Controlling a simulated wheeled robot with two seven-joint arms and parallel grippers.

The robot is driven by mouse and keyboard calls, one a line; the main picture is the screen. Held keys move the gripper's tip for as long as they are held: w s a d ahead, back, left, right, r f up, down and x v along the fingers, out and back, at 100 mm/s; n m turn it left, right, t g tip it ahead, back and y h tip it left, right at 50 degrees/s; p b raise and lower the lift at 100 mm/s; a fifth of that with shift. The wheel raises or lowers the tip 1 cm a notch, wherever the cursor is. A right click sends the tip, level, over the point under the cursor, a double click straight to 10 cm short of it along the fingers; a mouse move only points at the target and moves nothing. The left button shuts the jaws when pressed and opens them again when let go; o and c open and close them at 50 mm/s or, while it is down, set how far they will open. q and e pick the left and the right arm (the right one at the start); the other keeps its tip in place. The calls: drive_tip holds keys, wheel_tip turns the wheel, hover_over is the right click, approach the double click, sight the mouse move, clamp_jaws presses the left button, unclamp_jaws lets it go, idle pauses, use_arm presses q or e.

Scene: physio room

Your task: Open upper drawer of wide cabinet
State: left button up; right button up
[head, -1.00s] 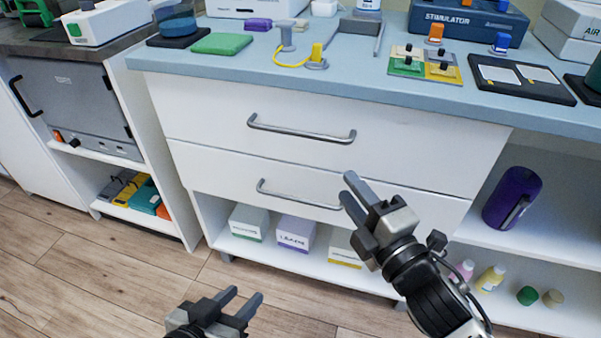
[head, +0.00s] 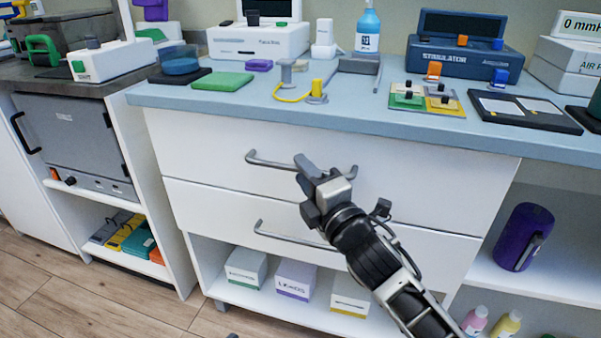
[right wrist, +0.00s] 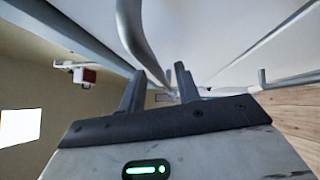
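The wide cabinet has a white upper drawer (head: 200,145) with a grey bar handle (head: 268,161). The drawer front looks flush with the cabinet. My right gripper (head: 308,168) is in front of this handle and covers its middle. In the right wrist view the fingers of my gripper (right wrist: 158,78) stand apart with a gap. The handle (right wrist: 130,28) curves down from the top towards that gap; I cannot tell whether it lies between the fingers or touches them. My left gripper is out of view.
A lower drawer handle (head: 285,236) sits below my right gripper. The blue worktop (head: 350,116) overhangs the drawers and carries several devices. Small boxes (head: 296,279) stand on the open shelf underneath. A purple container (head: 522,237) stands on the right shelf.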

drive_tip(key=shift+x, duration=0.8)
drive_tip(key=shift+w+a, duration=0.15)
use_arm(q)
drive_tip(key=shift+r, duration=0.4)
